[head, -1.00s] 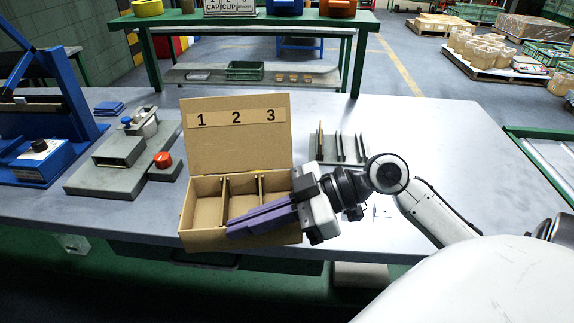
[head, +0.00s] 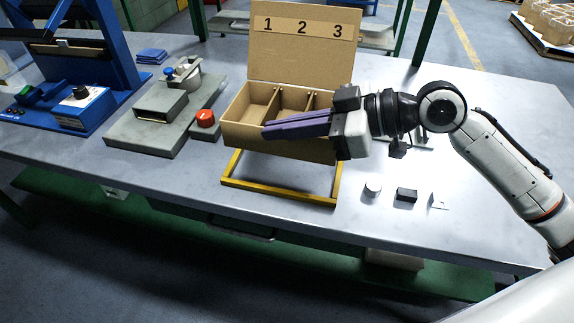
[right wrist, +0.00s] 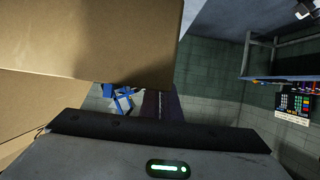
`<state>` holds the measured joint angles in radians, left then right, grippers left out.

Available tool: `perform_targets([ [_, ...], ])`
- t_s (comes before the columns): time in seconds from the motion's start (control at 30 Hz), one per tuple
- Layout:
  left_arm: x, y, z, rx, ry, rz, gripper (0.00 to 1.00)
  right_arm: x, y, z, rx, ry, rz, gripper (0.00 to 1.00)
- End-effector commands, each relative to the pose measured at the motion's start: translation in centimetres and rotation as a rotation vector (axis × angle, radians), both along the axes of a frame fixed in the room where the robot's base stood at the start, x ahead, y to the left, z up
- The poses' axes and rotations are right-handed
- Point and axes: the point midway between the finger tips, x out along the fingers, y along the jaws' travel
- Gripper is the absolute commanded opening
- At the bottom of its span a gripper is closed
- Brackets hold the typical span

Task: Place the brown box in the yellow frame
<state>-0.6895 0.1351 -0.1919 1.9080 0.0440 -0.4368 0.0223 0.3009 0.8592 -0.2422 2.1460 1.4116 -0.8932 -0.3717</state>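The brown box (head: 253,136) is an open cardboard box with a raised lid marked 1, 2, 3 and compartments with thin dividers. The yellow frame (head: 279,195) lies on the table, its front bar and sides showing. The box appears above and behind the frame's front bar, and it hides the frame's back. My right gripper (head: 264,132) comes from the right, its purple fingers close together at the box's front wall, seemingly shut on it. In the right wrist view, cardboard of the box (right wrist: 85,45) fills the upper left and partly covers the fingers. My left gripper is not in view.
A grey fixture with a red button (head: 206,118) stands left of the box, with a blue press (head: 85,100) farther left. A white cylinder (head: 373,188), a black block (head: 406,195) and a small bracket (head: 438,201) stand right of the frame. The table front is clear.

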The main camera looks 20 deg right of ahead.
Motion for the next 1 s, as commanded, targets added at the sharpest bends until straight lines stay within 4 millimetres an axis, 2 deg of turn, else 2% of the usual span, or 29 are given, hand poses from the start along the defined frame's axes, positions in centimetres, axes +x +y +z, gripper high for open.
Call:
perform_targets([
  [0.07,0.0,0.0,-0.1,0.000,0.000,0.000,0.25,0.3,0.1,-0.2,-0.004,0.000,-0.003,0.00],
  [0.3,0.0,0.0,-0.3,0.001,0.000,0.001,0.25,0.4,0.1,-4.5,-0.002,0.006,-0.006,0.00],
  [0.53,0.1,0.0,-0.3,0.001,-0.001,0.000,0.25,0.4,0.1,-6.8,-0.003,0.003,-0.006,0.00],
  [0.7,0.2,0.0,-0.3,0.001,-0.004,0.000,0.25,0.4,0.1,-9.2,-0.003,0.003,-0.005,0.00],
  [0.97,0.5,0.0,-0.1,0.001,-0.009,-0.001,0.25,0.3,0.1,-10.1,-0.006,0.005,-0.006,0.00],
  [1.0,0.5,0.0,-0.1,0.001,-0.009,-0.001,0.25,0.3,0.0,-10.2,-0.007,0.009,-0.006,0.05],
])
